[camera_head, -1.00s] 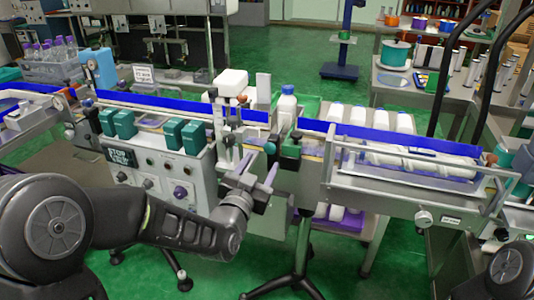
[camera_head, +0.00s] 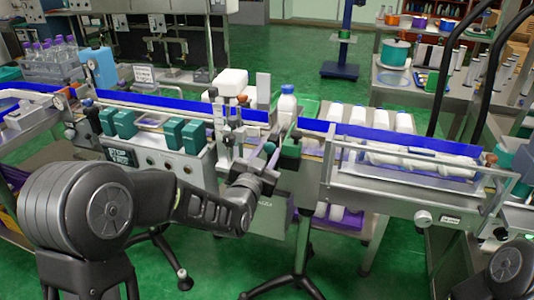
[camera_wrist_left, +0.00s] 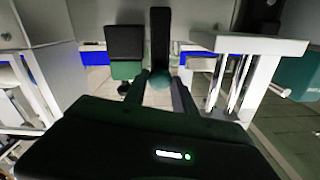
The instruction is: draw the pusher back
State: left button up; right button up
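A dark bar with a round teal knob, apparently the pusher's handle, shows in the left wrist view (camera_wrist_left: 160,81). In the head view the teal knob (camera_head: 270,147) is small and partly hidden at my left fingertips, on the front of the conveyor machine. My left gripper (camera_head: 259,155) is at the knob. In the left wrist view its two fingers (camera_wrist_left: 160,92) stand apart, one on each side of the knob, with narrow gaps. The white bottle with a blue cap (camera_head: 287,104) stands upright behind the gripper. My right gripper is outside the picture.
A railed guide (camera_head: 400,182) with white bottles runs to the right. Open green floor lies in front.

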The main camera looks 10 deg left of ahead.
pick_arm(q)
grip_shut()
dwell(0.9)
